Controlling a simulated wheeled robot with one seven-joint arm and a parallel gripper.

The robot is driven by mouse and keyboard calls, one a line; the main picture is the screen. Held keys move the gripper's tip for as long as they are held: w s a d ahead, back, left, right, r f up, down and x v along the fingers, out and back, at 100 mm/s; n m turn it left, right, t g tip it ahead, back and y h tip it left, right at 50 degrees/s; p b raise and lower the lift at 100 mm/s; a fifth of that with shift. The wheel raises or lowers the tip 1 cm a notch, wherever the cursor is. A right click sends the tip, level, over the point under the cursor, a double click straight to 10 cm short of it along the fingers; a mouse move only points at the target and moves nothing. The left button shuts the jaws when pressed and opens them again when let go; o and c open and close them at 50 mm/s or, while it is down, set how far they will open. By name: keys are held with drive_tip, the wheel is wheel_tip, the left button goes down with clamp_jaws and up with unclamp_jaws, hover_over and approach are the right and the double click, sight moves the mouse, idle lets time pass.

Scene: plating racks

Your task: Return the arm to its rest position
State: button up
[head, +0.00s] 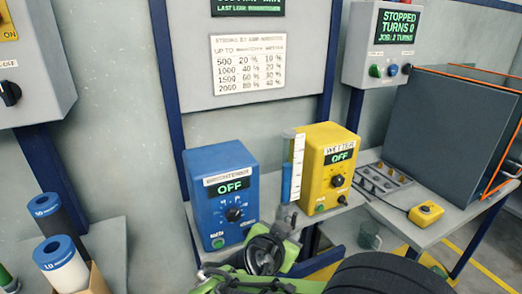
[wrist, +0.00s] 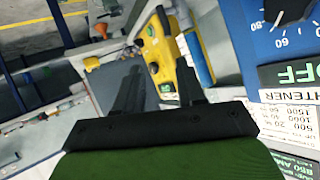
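My gripper (head: 287,218) is in front of the gap between the blue box and the yellow box in the head view, at the end of my green and black arm. In the wrist view the two dark fingers of my gripper (wrist: 159,75) stand apart, with nothing visible held between them. The blue brightener box (head: 222,196) reads OFF and stands left of my gripper. The yellow wetter box (head: 328,165) also reads OFF and stands behind and to the right. A clear tube with blue liquid (head: 287,182) stands between the boxes.
A grey tank (head: 445,130) and a yellow button box (head: 426,213) are on the right bench. A control panel (head: 388,45) reads STOPPED, TURNS 0. Blue-topped and white-bodied rolls (head: 62,268) stand at lower left. A sign board (head: 250,62) hangs behind the boxes.

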drive_tip(key=s+d+g+y, duration=0.1)
drive_tip(key=s+d+g, duration=0.2)
drive_tip(key=s+d, duration=0.3)
drive_tip(key=s+d+n+g+y, duration=0.3)
drive_tip(key=s+n, duration=0.5)
drive_tip(key=s, duration=0.9)
wheel_tip(320, 180, up, 16)
drive_tip(key=y+p, duration=0.1)
drive_tip(key=p, duration=1.4)
drive_tip(key=shift+a+r+t+p, duration=0.2)
drive_tip(key=shift+a+t+p, duration=0.1)
drive_tip(key=shift+a, duration=0.1)
drive_tip(key=shift+w, duration=0.1)
